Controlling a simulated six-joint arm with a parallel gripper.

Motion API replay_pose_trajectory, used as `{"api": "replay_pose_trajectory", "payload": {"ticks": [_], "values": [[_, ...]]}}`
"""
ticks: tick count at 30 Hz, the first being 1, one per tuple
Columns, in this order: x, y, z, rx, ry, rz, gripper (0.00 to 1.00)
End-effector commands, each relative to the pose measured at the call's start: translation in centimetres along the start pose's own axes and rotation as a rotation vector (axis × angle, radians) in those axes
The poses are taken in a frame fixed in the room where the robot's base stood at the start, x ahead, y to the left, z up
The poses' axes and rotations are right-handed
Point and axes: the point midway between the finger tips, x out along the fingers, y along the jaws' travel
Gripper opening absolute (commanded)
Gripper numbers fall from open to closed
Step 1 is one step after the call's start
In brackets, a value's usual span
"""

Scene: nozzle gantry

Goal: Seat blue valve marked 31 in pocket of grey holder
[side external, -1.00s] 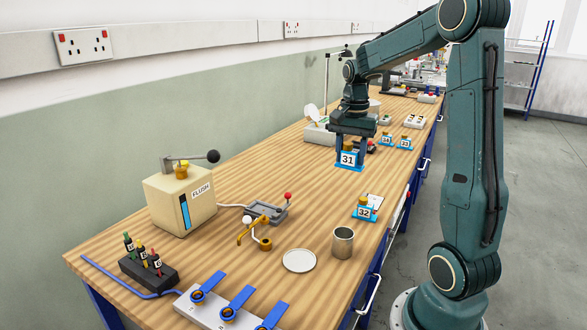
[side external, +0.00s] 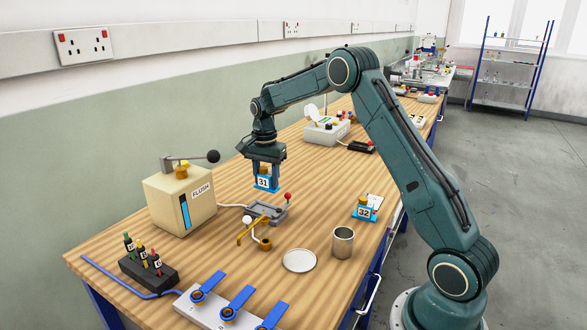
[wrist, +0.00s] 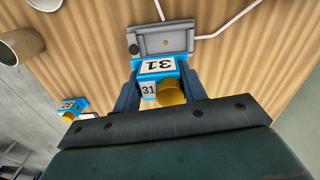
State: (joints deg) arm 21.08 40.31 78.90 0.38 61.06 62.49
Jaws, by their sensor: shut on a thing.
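The blue valve marked 31 (side external: 264,183) has a white label and a brass top. My gripper (side external: 267,176) is shut on it and holds it upright above the bench, just behind the grey holder (side external: 271,213). In the wrist view the valve (wrist: 155,66) sits between the two fingers of my gripper (wrist: 158,88). The grey holder (wrist: 163,41) shows just beyond the valve there, with an empty-looking shallow pocket. In the side view the holder has a red-knobbed lever at its right end. The gap between valve and holder is hard to judge.
A brass-and-white fitting (side external: 254,232), a metal cup (side external: 342,242) and a white dish (side external: 299,260) lie in front. The cream FLUSH box (side external: 180,202) stands left. Bench between holder and valve 32 is clear.

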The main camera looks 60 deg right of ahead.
Motion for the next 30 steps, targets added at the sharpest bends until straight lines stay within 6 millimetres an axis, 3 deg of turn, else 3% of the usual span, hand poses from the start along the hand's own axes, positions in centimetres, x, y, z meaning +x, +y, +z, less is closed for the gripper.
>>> {"api": "replay_pose_trajectory", "payload": {"ticks": [6, 17, 30], "values": [[0.8, -1.2, 0.6, 0.001, 0.001, -0.001, 0.13], [1.1, -1.2, 0.7, 0.001, 0.0, 0.0, 0.13], [3.5, -1.2, 0.7, 0.001, 0.0, 0.001, 0.13]]}}
